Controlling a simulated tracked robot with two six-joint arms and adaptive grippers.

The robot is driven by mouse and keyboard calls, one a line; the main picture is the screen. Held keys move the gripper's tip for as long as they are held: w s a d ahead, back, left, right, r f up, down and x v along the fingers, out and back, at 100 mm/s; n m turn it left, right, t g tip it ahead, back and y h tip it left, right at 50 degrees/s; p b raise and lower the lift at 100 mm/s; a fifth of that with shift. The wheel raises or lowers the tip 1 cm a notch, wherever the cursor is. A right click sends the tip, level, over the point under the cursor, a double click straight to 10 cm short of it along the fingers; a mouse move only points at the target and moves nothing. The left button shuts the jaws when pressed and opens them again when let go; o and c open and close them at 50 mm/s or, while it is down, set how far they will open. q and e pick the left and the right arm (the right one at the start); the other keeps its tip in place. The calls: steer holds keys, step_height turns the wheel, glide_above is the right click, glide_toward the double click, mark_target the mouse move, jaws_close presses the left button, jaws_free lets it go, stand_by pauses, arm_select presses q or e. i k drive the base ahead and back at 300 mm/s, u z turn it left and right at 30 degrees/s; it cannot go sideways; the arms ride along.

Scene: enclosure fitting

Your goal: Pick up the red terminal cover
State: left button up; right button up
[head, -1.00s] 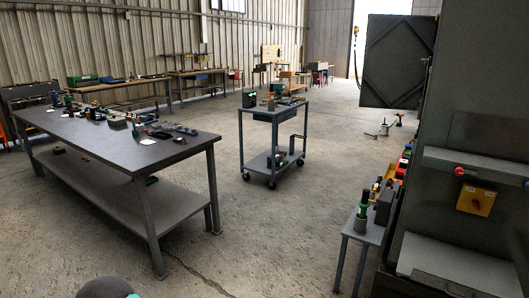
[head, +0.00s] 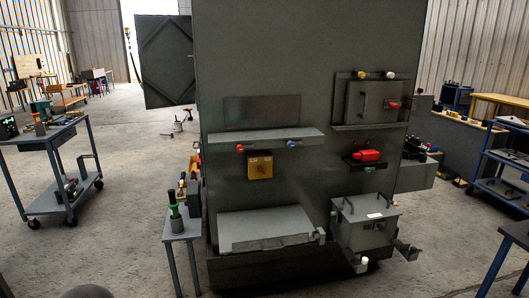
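A red piece (head: 367,156), which looks like the terminal cover, sits on a small black shelf on the right half of the large grey-green enclosure (head: 320,65) in the head view. It is small at this distance, and its exact shape is hard to make out. Neither of my grippers is in view.
A grey box with handles (head: 365,222) stands low on the enclosure's right side, below the red piece. A narrow side table (head: 182,228) with tools stands at its left. A cart (head: 45,145) is at far left, a blue rack (head: 500,160) at far right. Open floor lies between cart and enclosure.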

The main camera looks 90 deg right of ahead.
mark_target(368, 154)
steer(key=u, duration=0.5)
steer(key=i, duration=0.15)
steer(key=z, duration=2.25)
steer(key=i, duration=0.3)
steer(key=z, duration=1.45)
steer(key=k, duration=0.5)
steer(key=z, duration=0.45)
steer(key=i, duration=0.2)
steer(key=u, duration=0.05)
